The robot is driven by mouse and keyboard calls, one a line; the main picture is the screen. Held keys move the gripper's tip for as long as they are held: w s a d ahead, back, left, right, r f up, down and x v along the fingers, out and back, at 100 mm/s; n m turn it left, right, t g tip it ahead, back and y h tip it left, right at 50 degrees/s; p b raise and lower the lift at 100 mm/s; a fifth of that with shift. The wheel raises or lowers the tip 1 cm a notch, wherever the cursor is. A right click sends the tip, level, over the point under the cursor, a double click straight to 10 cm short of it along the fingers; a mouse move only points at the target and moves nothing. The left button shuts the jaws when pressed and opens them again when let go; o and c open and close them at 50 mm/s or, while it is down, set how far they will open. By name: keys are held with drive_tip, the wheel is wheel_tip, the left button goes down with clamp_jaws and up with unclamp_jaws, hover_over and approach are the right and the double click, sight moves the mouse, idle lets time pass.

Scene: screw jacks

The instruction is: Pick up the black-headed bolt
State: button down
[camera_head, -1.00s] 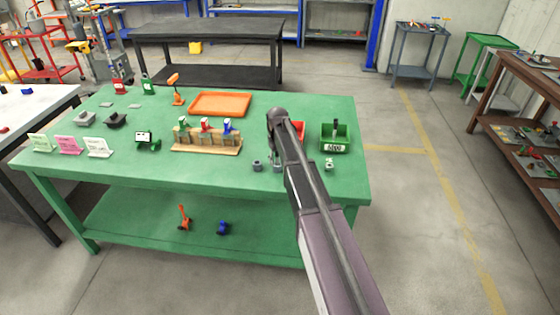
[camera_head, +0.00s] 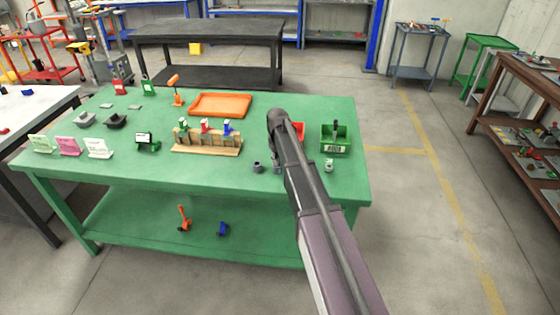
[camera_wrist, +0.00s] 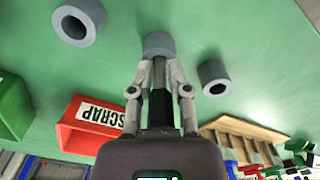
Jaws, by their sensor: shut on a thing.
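In the wrist view my gripper (camera_wrist: 159,70) points at a grey cylinder (camera_wrist: 158,43) on the green table. Its fingers are shut on a slim dark piece (camera_wrist: 160,104), which I take for the black-headed bolt. The bolt's head and lower end cannot be told apart. It lines up with the grey cylinder; whether it is still inside it or clear of it I cannot tell. In the head view my arm covers most of the gripper and the bolt. The grey cylinder (camera_head: 277,168) shows just left of the arm.
Grey hollow cylinders stand on either side, one at left (camera_wrist: 79,22) and one at right (camera_wrist: 214,77) in the wrist view. A red SCRAP bin (camera_wrist: 92,124) and a green bin (camera_head: 335,148) are close by. A wooden rack (camera_head: 207,148) and orange tray (camera_head: 221,104) stand further left.

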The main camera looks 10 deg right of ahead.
drive_tip(key=shift+r, duration=0.1)
wheel_tip(320, 180, up, 3)
drive_tip(key=p, duration=0.3)
drive_tip(key=shift+r, duration=0.1)
drive_tip(key=shift+s+r+p, duration=0.2)
drive_tip(key=shift+r+p, duration=0.1)
drive_tip(key=shift+p, duration=0.25)
drive_tip(key=s+a+r, duration=0.1)
drive_tip(key=s, duration=1.4)
drive_tip(key=shift+s+p, duration=0.3)
drive_tip(key=shift+p, duration=0.15)
drive_tip(key=shift+a, duration=0.1)
drive_tip(key=shift+w, duration=0.1)
